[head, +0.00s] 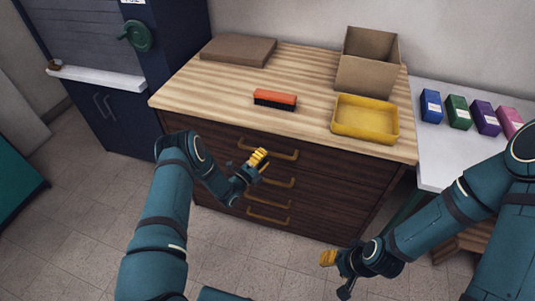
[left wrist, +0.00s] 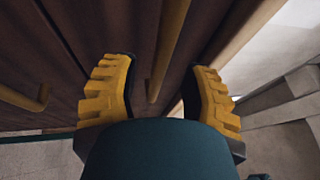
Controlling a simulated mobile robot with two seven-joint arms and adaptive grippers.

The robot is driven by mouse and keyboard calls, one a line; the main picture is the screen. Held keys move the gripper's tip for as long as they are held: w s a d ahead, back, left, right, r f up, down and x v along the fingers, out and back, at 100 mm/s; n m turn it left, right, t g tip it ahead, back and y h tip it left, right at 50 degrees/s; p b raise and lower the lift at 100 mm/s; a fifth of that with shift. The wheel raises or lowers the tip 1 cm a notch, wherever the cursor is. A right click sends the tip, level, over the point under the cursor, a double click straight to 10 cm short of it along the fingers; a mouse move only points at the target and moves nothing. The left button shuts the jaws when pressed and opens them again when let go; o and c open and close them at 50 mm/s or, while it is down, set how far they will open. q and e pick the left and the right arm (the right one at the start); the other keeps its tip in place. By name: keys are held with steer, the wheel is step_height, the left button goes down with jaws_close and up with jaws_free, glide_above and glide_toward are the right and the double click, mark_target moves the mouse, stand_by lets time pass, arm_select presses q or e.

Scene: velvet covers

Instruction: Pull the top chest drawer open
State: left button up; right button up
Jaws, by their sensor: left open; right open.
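The chest (head: 320,185) is dark wood with a striped light top and several drawers with brass handles. The top drawer (head: 225,136) looks closed, flush with the front. Its handle (head: 285,155) runs lengthwise in the left wrist view (left wrist: 168,45), between the fingers. My left gripper (head: 258,160) is open, with yellow ridged fingers either side of the handle bar in the wrist view (left wrist: 160,95); I see no finger contact. My right gripper (head: 328,258) is open and empty, low in front of the chest's right side.
On the chest top are a brown flat box (head: 238,50), an orange brush (head: 275,98), an open cardboard box (head: 367,62) and a yellow tray (head: 365,133). A white table (head: 430,150) with several coloured boxes stands right, a dark blue cabinet (head: 178,45) left. Floor before the chest is clear.

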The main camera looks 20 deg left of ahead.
arm_select(q)
steer(key=shift+x, duration=1.25)
steer(key=shift+c, duration=0.4)
jaws_close()
